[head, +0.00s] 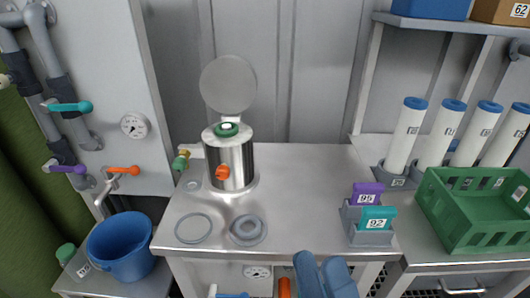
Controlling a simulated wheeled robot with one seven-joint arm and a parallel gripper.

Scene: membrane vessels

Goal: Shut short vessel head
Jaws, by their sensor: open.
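The short vessel (236,165) is a steel cylinder standing on the bench. Its round grey head (228,84) is tilted up behind it, open, on a hinge at the back. A green ring-like part with a white centre (227,129) shows at the vessel's top. An orange knob (222,172) is on its front. My gripper (321,264) shows as two blue fingers at the bottom edge, in front of the bench and well apart from the vessel. It is open with nothing seen between the fingers; the rest of it is out of frame.
A green-handled valve (181,161) sticks out left of the vessel. Grey rings (194,228) (246,230) lie in front of it. Tagged purple (367,193) and teal (376,218) blocks stand in holders at right. White tubes and a green crate (474,210) are farther right. The bench middle is clear.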

